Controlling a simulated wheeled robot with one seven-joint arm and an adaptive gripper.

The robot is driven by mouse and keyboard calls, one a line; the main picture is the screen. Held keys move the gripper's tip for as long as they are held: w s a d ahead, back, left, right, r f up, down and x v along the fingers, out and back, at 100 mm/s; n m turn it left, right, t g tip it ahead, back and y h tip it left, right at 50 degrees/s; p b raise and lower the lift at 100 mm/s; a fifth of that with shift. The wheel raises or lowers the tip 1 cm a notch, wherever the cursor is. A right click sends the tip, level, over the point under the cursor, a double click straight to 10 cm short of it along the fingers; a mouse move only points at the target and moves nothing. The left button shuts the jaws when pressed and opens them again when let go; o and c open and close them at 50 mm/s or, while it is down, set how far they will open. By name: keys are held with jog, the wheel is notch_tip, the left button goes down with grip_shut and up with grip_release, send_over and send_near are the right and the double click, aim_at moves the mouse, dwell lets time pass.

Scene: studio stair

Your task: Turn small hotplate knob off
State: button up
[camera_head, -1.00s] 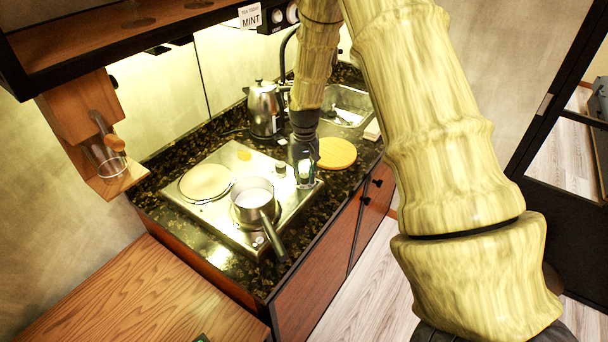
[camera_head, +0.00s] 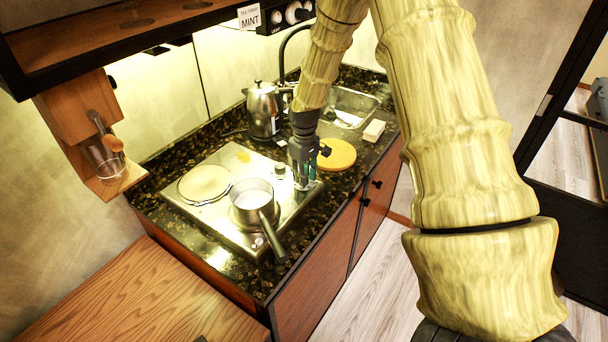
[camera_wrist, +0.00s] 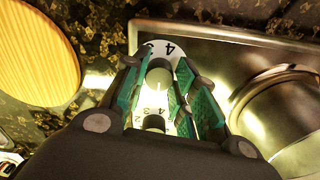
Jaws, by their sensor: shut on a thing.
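The steel hotplate (camera_head: 222,222) sits on the dark stone counter, with two dark knobs near its right edge. My gripper (camera_head: 303,184) points down at the front knob. In the wrist view, this front knob (camera_wrist: 160,74), on a white numbered dial, is between the green-padded fingers of my gripper (camera_wrist: 160,82), which are shut on it. The rear knob (camera_head: 280,169) stands free beside my gripper; it also shows in the wrist view (camera_wrist: 154,123), closer to the palm. The front knob is hidden by the fingers in the head view.
A saucepan (camera_head: 248,207) with pale contents stands on the front burner, its handle toward the counter's front. A round pale plate (camera_head: 204,183) covers the other burner. A steel kettle (camera_head: 261,112) stands behind; a round yellow board (camera_head: 338,155) lies close to the right of my gripper.

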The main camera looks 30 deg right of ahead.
jog(key=shift+d+r, duration=0.1)
dwell(0.3)
jog(key=o, duration=1)
notch_tip(320, 180, up, 12)
jog(key=shift+f, duration=0.1)
dwell(0.5)
